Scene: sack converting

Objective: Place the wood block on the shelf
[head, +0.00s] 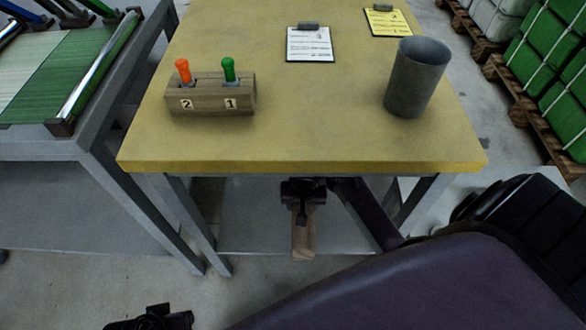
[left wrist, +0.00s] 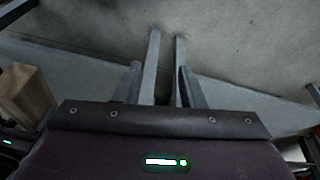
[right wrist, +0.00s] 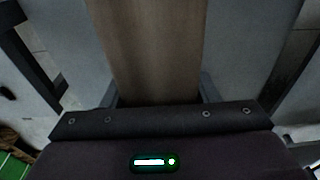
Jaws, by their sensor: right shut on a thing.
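The wood block (head: 303,238) is a plain brown bar hanging below my right gripper (head: 303,193), under the front edge of the yellow-topped table. My right gripper is shut on its upper end. In the right wrist view the block (right wrist: 158,45) runs away between the fingers. The shelf (head: 240,232) is the grey lower board of the table; the block shows in front of or over it, and contact cannot be told. My left gripper (head: 150,320) is low at the bottom edge, empty. In the left wrist view its fingers (left wrist: 167,65) stand a narrow gap apart.
The tabletop (head: 300,130) carries a wooden holder (head: 210,97) with orange and green handles, a grey cup (head: 415,80) and two clipboards (head: 310,45). Table legs (head: 190,225) frame the shelf. A grey machine frame (head: 85,150) stands left; green bales (head: 545,60) on pallets stand right.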

